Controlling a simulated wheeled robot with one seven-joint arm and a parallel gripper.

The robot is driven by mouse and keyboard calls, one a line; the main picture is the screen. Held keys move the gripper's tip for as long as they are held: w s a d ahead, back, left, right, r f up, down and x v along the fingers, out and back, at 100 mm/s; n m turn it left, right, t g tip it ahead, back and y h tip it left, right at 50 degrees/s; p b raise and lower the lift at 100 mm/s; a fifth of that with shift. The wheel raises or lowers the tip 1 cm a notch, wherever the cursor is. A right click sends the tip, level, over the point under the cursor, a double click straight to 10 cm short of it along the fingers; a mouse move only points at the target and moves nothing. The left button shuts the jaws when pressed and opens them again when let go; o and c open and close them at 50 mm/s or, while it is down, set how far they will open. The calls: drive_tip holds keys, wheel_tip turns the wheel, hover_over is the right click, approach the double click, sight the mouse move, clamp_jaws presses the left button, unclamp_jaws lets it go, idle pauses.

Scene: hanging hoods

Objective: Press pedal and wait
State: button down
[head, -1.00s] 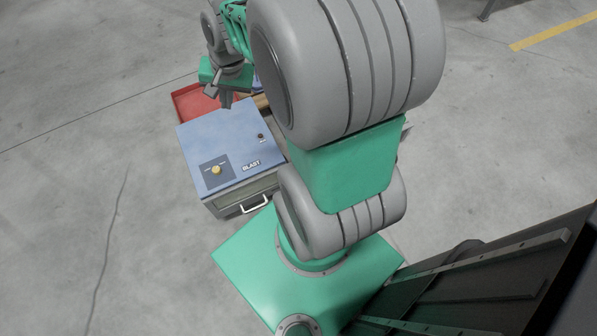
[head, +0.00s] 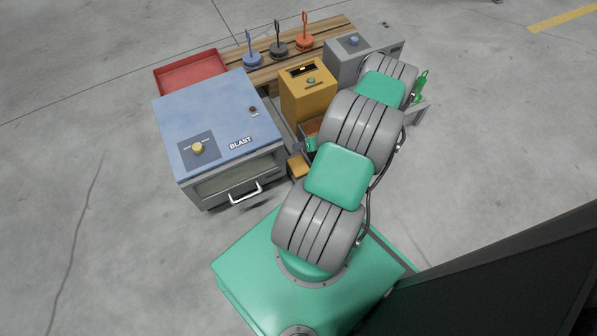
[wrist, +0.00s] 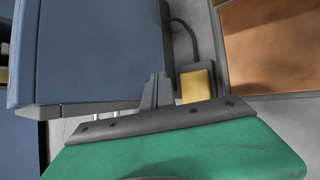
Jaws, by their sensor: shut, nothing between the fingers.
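The yellow pedal (head: 298,166) sits low on the floor beside the right side of the blue blast cabinet (head: 225,110). In the wrist view the pedal (wrist: 195,86) has a dark base, and a dark cable curves up from it. My gripper (wrist: 158,82) is shut and empty, with its fingertips just left of the pedal in that view. I cannot tell its height above the pedal or whether it touches. In the head view my arm hides most of the gripper. The cabinet has a yellow knob (head: 198,148) and a small dark indicator (head: 253,109) on top.
A yellow machine (head: 309,92) and a grey box with a blue knob (head: 353,42) stand right of the cabinet. A red tray (head: 190,72) and a wooden bench with several hooked tools (head: 279,47) lie behind. The floor at left is clear.

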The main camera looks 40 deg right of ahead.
drive_tip(key=shift+s+f+m, duration=0.2)
drive_tip(key=shift+f+m, duration=0.2)
drive_tip(key=shift+f, duration=0.15)
drive_tip(key=shift+s+f+m, duration=0.2)
drive_tip(key=shift+f+m, duration=0.2)
drive_tip(key=shift+f, duration=0.15)
drive_tip(key=b, duration=0.7)
approach(296, 165)
drive_tip(key=w+f, duration=0.1)
drive_tip(key=w+a+f, duration=0.1)
drive_tip(key=w, duration=0.2)
drive_tip(key=shift+w+a+f, duration=0.25)
drive_tip(key=shift+w+f, duration=0.1)
drive_tip(key=shift+f, duration=0.05)
drive_tip(key=shift+f, duration=0.1)
drive_tip(key=shift+f+b, duration=0.3)
drive_tip(key=shift+b, duration=0.35)
drive_tip(key=shift+f+b, duration=0.55)
drive_tip(key=shift+f, duration=0.3)
idle(0.6)
drive_tip(key=shift+r, duration=0.1)
drive_tip(key=shift+r+p, duration=0.95)
drive_tip(key=shift+r, duration=0.2)
